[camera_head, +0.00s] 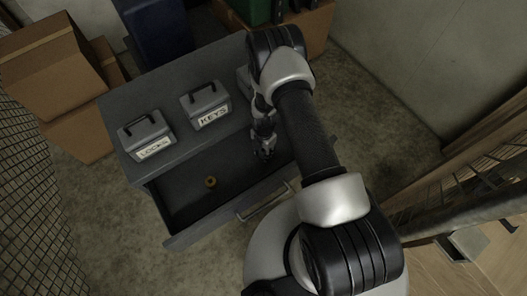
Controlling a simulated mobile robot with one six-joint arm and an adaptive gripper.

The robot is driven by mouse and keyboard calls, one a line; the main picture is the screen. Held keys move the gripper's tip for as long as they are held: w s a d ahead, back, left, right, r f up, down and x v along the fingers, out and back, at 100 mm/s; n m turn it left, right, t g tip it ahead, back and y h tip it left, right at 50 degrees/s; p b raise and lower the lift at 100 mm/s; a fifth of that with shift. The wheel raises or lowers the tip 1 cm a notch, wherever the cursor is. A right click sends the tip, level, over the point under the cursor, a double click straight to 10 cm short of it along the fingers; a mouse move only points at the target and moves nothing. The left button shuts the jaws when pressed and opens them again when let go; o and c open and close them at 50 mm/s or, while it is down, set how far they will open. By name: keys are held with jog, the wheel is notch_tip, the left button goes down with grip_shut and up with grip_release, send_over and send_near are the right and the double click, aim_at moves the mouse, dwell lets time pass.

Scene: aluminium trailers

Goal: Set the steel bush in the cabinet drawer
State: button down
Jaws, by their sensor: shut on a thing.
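The grey cabinet (118,106) stands in the middle left with its drawer (180,207) pulled open towards me. A small brass-coloured ring (210,182) lies on the drawer floor, left of my gripper. My gripper (265,152) points down over the right part of the open drawer, by the cabinet's front edge. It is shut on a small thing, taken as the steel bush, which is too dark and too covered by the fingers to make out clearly. I cannot tell how high it is above the drawer floor.
Grey boxes labelled LOCKS (146,138) and KEYS (206,107) stand on the cabinet top; another is partly behind my arm. Cardboard boxes (52,62) are stacked at the far left. The drawer floor around the ring is clear.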

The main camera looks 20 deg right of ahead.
jog(key=shift+w+r, duration=0.1)
jog(key=shift+f, duration=0.25)
jog(key=c, duration=1.1)
grip_release()
jog(key=shift+r, duration=0.15)
